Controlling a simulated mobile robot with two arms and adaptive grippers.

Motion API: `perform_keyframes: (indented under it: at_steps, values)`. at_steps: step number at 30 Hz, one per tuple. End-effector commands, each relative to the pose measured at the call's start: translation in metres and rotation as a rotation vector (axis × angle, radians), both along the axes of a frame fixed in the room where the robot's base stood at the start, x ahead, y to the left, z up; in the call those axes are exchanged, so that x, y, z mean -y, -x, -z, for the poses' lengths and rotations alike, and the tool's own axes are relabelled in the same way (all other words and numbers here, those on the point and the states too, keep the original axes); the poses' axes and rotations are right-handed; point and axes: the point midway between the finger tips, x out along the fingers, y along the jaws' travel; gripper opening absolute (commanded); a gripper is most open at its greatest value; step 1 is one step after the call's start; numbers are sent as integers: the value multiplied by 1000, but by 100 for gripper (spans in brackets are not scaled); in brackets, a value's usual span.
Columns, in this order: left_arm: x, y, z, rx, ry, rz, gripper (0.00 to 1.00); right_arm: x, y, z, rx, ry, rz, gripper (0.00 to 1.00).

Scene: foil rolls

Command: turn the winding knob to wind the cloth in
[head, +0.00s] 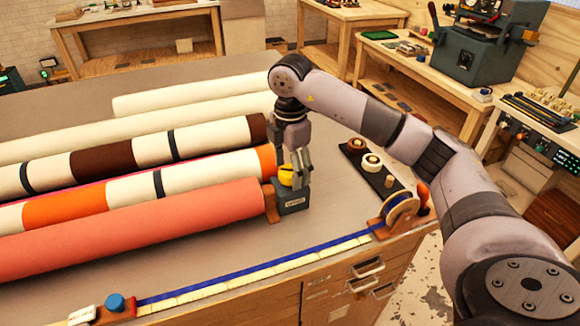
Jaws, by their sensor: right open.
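A yellow knob (286,174) sits on top of a small dark grey box (292,199) with a pale label, at the right end of the coral roll (140,230). My right gripper (296,178) points down at the yellow knob, open, with its fingers around or just beside it; contact cannot be told. The fingers hide part of the knob. The coral cloth lies wound as a roll, its right end on a brown wooden support (270,203). My left gripper is not in view.
Striped rolls (100,160) and cream rolls lie behind the coral one. A blue and cream strip (250,273) runs along the front edge between a blue knob (115,303) and a reel (402,210). A dark tray (378,172) holds small spools. Bare table lies right of the box.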

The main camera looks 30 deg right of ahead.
Motion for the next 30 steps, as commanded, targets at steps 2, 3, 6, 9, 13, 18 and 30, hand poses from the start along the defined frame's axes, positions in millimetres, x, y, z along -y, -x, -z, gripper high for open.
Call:
perform_keyframes:
  at_steps: [2, 3, 6, 9, 13, 18, 30]
  values:
    - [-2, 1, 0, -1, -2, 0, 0, 0, 0, 0, 0, 0, -1, 64]
    - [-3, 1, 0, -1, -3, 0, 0, 0, 0, -1, 0, 0, -1, 64]
    - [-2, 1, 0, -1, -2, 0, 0, 0, -1, -9, 2, -1, -1, 64]
    - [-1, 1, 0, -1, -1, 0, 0, -1, -1, -25, 5, -2, -1, 64]
    - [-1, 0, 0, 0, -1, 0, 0, -1, -1, -54, 6, -1, -1, 64]
    - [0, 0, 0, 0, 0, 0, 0, 0, -1, -82, 4, 1, 0, 64]
    - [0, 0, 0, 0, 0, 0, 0, 0, 0, -118, 1, 1, 0, 64]
